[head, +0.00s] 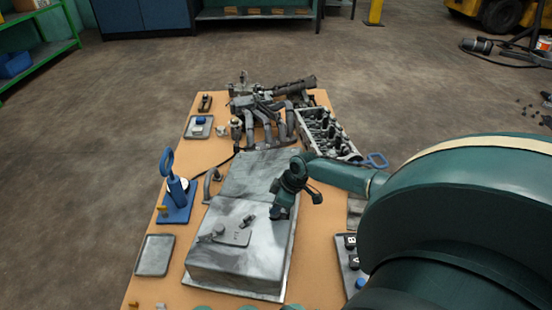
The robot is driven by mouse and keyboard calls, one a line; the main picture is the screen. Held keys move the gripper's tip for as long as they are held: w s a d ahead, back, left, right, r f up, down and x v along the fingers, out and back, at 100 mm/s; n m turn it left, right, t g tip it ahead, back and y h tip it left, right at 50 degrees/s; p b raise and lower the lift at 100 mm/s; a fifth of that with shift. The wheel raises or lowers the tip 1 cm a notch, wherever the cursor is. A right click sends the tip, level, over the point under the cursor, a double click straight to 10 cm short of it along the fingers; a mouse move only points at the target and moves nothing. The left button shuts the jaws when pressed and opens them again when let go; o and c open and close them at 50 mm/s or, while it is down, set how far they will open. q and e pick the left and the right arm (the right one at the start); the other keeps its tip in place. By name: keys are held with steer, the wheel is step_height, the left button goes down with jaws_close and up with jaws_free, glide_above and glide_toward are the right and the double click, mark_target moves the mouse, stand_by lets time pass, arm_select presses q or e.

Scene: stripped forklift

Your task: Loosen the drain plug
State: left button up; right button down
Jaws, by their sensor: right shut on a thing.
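A grey metal oil pan (240,262) lies on the orange-brown bench top, with a lower flat part behind its raised block. My right gripper (278,214) reaches in from the right and points down at the right rear edge of the raised block. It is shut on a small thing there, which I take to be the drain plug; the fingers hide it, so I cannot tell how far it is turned. A small plate (231,235) and a small dark piece (248,220) lie on top of the block. My left gripper is out of view.
A blue stand with a ring (176,190) and an empty grey tray (155,255) are left of the pan. Engine parts (265,110) and a cylinder block (325,135) crowd the back. A lettered panel (350,262) is at right. My right arm covers the lower right.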

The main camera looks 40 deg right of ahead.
steer(key=shift+f+n+b, duration=0.15)
steer(key=shift+n+b, duration=0.15)
steer(key=shift+n, duration=0.1)
steer(key=shift+w+n+g+y, duration=0.1)
steer(key=shift+n+g+y, duration=0.35)
steer(key=shift+n, duration=0.75)
steer(key=n+g, duration=0.1)
steer(key=n, duration=0.2)
steer(key=shift+y, duration=0.35)
